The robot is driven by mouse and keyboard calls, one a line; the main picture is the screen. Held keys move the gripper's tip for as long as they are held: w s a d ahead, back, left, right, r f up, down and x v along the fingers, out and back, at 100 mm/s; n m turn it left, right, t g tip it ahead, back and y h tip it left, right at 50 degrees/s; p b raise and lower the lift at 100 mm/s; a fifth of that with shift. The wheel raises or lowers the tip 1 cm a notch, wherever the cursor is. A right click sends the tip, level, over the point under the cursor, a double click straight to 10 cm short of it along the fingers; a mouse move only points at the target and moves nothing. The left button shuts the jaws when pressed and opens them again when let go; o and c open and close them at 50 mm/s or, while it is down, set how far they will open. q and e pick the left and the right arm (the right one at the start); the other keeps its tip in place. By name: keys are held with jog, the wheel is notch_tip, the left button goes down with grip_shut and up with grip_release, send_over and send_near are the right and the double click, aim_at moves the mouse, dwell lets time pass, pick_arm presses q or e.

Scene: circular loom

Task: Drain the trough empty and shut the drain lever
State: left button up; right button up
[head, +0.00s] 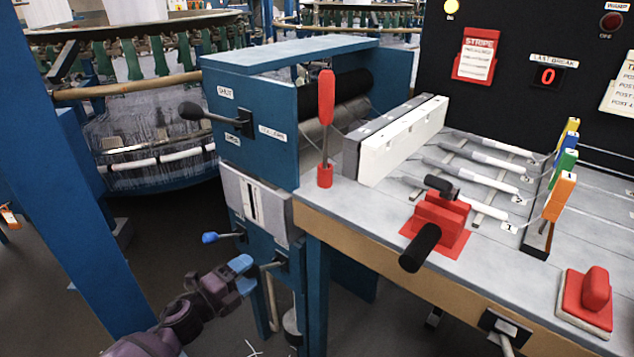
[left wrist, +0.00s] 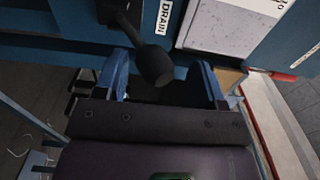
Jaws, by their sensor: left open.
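A pale grey box with a white panel and dark upright slot (head: 250,202), seemingly the trough, hangs on the blue frame; its liquid level cannot be read. Below it, the drain lever (head: 271,266) comes from a black bracket, its knob end hidden by my gripper in the head view. In the left wrist view its dark round knob (left wrist: 155,66) shows beside a DRAIN label (left wrist: 163,16). My left gripper (head: 240,267) is open, its blue fingers (left wrist: 163,85) on either side of the knob, with gaps visible. My right gripper is not in view.
A blue-knobbed lever (head: 210,238) sits just above and left of my gripper. A black-knobbed lever (head: 191,111) juts from the blue cabinet. The grey workbench (head: 350,205) carries a red clamp (head: 440,222) at the right. A blue post (head: 70,200) stands at the left.

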pick_arm(q)
jog(key=p+v, duration=0.1)
jog(key=v, duration=0.7)
jog(key=shift+a+f, duration=0.15)
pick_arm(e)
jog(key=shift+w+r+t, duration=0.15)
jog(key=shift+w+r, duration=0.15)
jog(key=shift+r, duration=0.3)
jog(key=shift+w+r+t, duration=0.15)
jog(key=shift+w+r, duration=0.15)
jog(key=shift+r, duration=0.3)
pick_arm(q)
jog(key=shift+s, duration=0.1)
